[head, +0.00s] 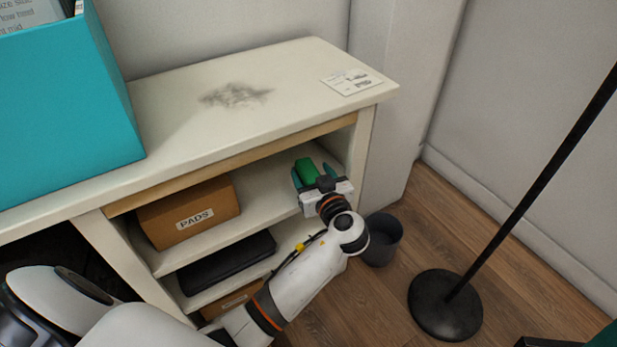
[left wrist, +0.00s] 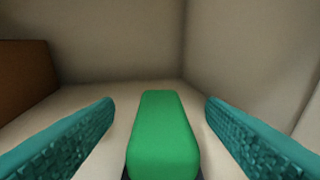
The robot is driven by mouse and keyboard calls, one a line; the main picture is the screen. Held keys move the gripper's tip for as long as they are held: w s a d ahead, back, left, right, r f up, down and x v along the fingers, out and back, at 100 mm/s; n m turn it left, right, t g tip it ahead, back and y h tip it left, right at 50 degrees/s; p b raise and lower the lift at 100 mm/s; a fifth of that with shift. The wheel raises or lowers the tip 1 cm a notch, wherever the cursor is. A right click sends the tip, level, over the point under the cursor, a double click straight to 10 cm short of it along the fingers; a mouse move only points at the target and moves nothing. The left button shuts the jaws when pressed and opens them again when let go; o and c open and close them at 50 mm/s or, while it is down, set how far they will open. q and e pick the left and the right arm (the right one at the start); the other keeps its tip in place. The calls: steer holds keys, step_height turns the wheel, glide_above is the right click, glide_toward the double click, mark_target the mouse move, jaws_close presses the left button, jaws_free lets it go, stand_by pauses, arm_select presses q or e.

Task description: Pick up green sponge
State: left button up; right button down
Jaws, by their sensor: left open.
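The green sponge (head: 306,171) lies on the upper shelf inside the cabinet, near its right end. In the left wrist view the sponge (left wrist: 162,135) is a green block with rounded edges, lying lengthwise between the two teal fingers. My left gripper (head: 314,176) reaches into the shelf opening and is open, with one finger on each side of the sponge. In the left wrist view a gap shows between the sponge and each finger of the gripper (left wrist: 160,120). The near end of the sponge is cut off by the lower edge there. My right gripper does not show.
A brown box marked PADS (head: 190,212) stands on the same shelf to the left. A black case (head: 227,263) lies on the shelf below. The cabinet top (head: 200,125) is just above my gripper. A grey bin (head: 382,239) and a black stand (head: 445,304) are on the floor.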

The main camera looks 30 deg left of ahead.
mark_target(309, 170)
arm_select(q)
steer(key=x, duration=0.3)
steer(key=shift+w+f, duration=0.1)
steer(key=shift+f, duration=0.05)
steer(key=shift+c, duration=0.4)
steer(key=c, duration=1)
